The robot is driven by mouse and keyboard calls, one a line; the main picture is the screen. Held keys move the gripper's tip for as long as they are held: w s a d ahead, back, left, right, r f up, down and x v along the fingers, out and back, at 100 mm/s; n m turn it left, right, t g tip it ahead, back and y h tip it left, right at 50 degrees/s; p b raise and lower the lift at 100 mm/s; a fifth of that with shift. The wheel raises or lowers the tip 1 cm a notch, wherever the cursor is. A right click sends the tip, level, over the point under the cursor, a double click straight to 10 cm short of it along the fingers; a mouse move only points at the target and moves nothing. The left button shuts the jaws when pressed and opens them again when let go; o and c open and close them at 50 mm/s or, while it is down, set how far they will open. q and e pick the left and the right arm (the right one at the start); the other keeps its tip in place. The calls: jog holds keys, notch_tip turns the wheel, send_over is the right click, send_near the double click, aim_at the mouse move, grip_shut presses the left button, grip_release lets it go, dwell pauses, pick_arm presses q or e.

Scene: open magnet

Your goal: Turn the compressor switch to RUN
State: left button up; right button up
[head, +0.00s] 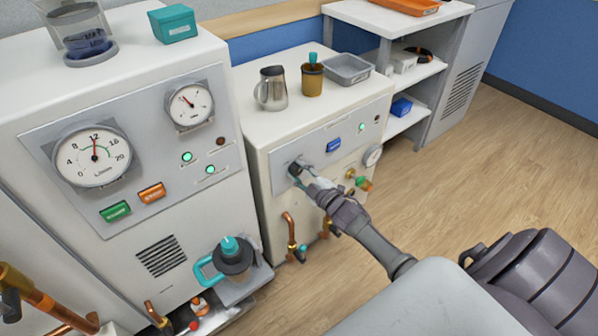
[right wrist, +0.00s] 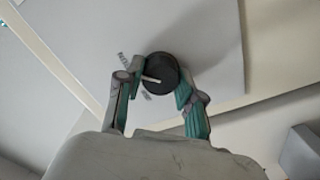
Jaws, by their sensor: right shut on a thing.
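The compressor switch (right wrist: 161,73) is a dark round knob with a white pointer line, on a grey panel in the right wrist view. In the head view the switch (head: 296,168) shows at the left of the front panel of the smaller white cabinet (head: 262,150). My right gripper (right wrist: 158,83) has its two fingers on opposite sides of the knob and is shut on it. In the head view my right gripper (head: 303,176) partly covers the knob. Small lettering sits beside the knob, too blurred to read. My left gripper is not in view.
A larger cabinet with two dials (head: 93,155) is at left. A jug (head: 271,88) and a cup (head: 312,78) stand on top.

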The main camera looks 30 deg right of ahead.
jog(key=o, duration=1.2)
jog(key=shift+c, duration=0.2)
jog(key=shift+s, duration=0.1)
jog(key=shift+s+f, duration=0.1)
jog(key=shift+s, duration=0.25)
jog(key=s, duration=1.1)
jog(key=shift+d, duration=0.45)
